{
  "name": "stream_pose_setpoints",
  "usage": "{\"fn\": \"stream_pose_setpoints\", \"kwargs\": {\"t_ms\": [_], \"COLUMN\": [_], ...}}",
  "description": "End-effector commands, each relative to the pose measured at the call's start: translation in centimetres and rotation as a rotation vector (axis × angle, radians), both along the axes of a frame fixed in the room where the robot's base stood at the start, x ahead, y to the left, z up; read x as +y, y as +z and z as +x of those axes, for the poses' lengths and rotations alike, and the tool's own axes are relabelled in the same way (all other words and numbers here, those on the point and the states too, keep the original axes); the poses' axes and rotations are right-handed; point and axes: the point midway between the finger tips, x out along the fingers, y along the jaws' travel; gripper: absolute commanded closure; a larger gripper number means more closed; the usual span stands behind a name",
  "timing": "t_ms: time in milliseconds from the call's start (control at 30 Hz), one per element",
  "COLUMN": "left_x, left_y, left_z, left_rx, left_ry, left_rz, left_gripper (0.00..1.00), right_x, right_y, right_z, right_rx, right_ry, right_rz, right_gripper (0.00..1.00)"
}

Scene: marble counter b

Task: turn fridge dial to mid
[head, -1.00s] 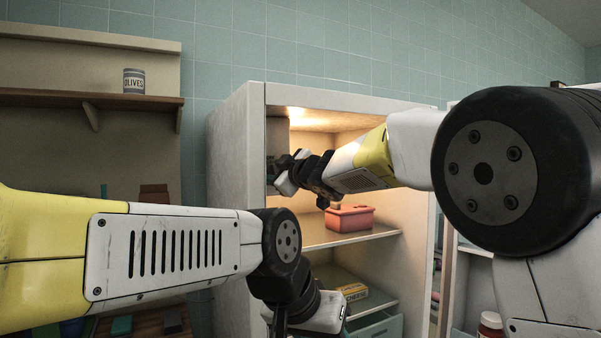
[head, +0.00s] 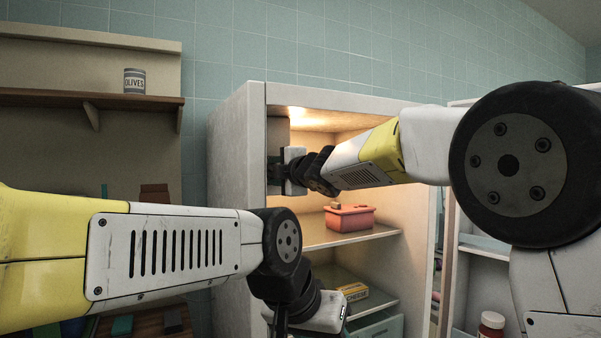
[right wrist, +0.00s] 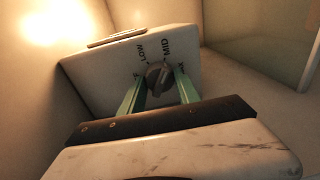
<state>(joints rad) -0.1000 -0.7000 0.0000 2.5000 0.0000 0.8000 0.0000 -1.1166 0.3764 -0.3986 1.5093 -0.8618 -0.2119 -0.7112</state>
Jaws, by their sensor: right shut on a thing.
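The fridge dial (right wrist: 158,77) is a small dark grey knob on a pale control box (right wrist: 110,75). LOW and MID are printed above it, and a partly hidden label is at its right. I cannot clearly make out where its pointer aims. My right gripper (right wrist: 159,84) has its green fingers on either side of the dial, shut on it. In the head view my right gripper (head: 277,172) reaches into the upper left of the open fridge (head: 237,180), and the dial is hidden there. My left arm crosses the lower left; its gripper fingers are not visible.
A red container (head: 349,219) stands on the fridge's middle shelf (head: 325,238). A yellow box (head: 353,291) lies on the shelf below. A can of olives (head: 134,81) stands on the wall shelf (head: 60,98) at the left. A jar (head: 490,325) is at the lower right.

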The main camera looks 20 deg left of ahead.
Motion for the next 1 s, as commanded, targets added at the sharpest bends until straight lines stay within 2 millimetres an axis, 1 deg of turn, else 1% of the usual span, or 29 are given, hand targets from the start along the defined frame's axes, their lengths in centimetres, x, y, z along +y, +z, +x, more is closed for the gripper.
{"fn": "stream_pose_setpoints", "kwargs": {"t_ms": [233, 667, 700, 767, 800, 1000], "left_x": [0.0, 0.0, 0.0, 0.0, 0.0, 0.0], "left_y": [0.0, 0.0, 0.0, 0.0, 0.0, 0.0], "left_z": [0.0, 0.0, 0.0, 0.0, 0.0, 0.0], "left_rx": [0.0, 0.0, 0.0, 0.0, 0.0, 0.0], "left_ry": [0.0, 0.0, 0.0, 0.0, 0.0, 0.0], "left_rz": [0.0, 0.0, 0.0, 0.0, 0.0, 0.0], "left_gripper": [0.58, 0.58, 0.58, 0.58, 0.58, 0.58], "right_x": [-0.03, -0.04, -0.04, -0.03, -0.03, -0.02], "right_y": [-0.12, -0.14, -0.14, -0.12, -0.11, -0.06], "right_z": [0.04, 0.06, 0.06, 0.05, 0.05, 0.02], "right_rx": [-0.037, -0.041, -0.041, -0.041, -0.041, -0.041], "right_ry": [-0.002, -0.002, -0.002, -0.002, -0.002, -0.001], "right_rz": [-0.035, -0.038, -0.038, -0.038, -0.038, -0.037], "right_gripper": [1.0, 1.0, 0.53, 0.42, 0.4, 0.4]}}
